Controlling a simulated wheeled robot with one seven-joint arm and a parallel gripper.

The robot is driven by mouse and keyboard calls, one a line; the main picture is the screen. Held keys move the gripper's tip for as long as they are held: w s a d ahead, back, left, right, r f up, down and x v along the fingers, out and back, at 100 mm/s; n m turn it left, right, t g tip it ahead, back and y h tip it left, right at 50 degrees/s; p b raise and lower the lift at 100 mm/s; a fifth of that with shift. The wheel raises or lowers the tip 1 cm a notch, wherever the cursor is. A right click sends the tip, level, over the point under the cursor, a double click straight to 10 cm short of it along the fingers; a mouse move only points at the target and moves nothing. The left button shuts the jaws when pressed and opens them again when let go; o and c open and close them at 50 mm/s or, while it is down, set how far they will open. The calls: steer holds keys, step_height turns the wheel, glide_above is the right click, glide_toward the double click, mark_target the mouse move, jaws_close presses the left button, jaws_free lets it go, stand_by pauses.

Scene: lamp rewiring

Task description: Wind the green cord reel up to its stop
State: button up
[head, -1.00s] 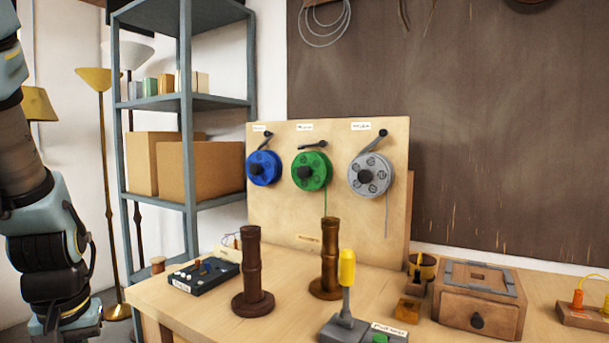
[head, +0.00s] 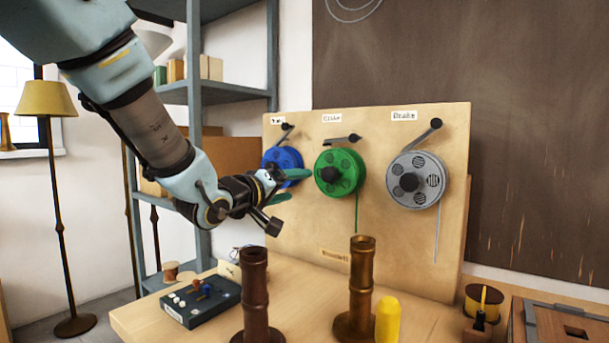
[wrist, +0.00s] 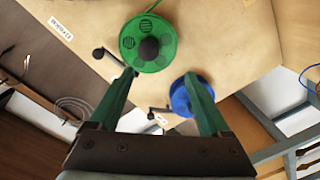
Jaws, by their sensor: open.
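The green cord reel (head: 352,164) is mounted on the upright wooden board, between the blue and grey reels. It has a dark central knob (head: 329,175), and a green cord hangs below it. A dark crank lever (head: 343,139) sits just above it. My gripper (head: 296,186) is in front of the board, left of the green reel and overlapping the blue reel (head: 270,160). In the wrist view the green reel (wrist: 160,30) lies beyond the fingertips, and the open green fingers (wrist: 160,82) are apart and empty. The blue reel (wrist: 181,98) shows behind the right finger.
The grey reel (head: 430,165) is on the right of the wooden board (head: 300,232). Two brown turned posts (head: 255,290) and a yellow-handled tool (head: 388,318) stand in front on the bench. A black switch box (head: 205,303) is at left. Shelving stands behind my arm.

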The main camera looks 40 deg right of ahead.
mark_target(327, 175)
steer(key=shift+g+h, duration=0.4)
steer(key=p+x, duration=0.1)
steer(key=x, duration=0.3)
steer(key=p+x, duration=0.1)
steer(key=x, duration=0.2)
steer(key=s+r+p+x, duration=0.1)
steer(key=x, duration=0.3)
steer(key=shift+w+d, duration=0.15)
steer(key=shift+d, duration=0.35)
jaws_close()
